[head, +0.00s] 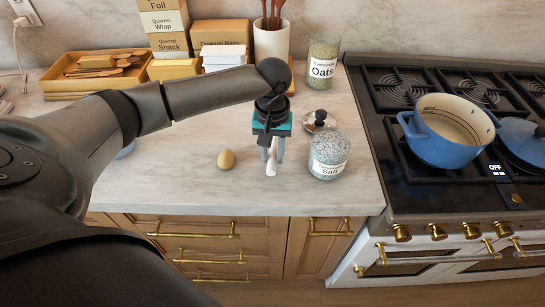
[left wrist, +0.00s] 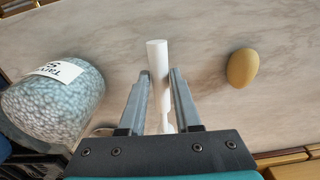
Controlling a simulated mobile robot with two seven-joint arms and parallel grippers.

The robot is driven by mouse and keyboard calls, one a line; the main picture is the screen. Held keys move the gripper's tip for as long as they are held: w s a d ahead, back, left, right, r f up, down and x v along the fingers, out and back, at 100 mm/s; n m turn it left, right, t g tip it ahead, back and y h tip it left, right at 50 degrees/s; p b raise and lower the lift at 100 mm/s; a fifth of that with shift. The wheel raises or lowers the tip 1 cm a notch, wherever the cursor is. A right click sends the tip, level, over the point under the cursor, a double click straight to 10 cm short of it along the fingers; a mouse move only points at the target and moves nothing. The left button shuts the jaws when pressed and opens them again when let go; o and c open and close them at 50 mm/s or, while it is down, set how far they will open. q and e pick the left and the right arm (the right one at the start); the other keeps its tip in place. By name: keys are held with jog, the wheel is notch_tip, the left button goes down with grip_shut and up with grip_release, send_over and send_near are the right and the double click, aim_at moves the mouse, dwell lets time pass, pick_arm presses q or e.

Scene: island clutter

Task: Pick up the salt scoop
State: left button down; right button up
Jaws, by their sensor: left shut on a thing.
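The white salt scoop (head: 271,167) is between the fingers of my left gripper (head: 272,158), over the counter. In the left wrist view its pale, rounded handle (left wrist: 157,58) sticks out past the fingertips, and the gripper (left wrist: 161,80) is shut on it. Its other end is mostly hidden by the gripper. A glass jar labelled Salt (head: 329,155) stands just right of the gripper; in the left wrist view the jar (left wrist: 55,100) is at the left. My right gripper is not in view.
A brown egg (head: 226,159) lies left of the gripper. A round lid with a black knob (head: 319,122) is behind the salt jar. An oats jar (head: 323,62), utensil crock (head: 271,42) and boxes stand at the back. A blue pot (head: 447,138) is on the stove.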

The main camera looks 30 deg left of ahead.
aim_at(272, 155)
pick_arm(q)
notch_tip(272, 155, up, 18)
jog(key=p, duration=0.2)
jog(key=shift+f, duration=0.2)
jog(key=c, duration=1.2)
grip_release()
grip_shut()
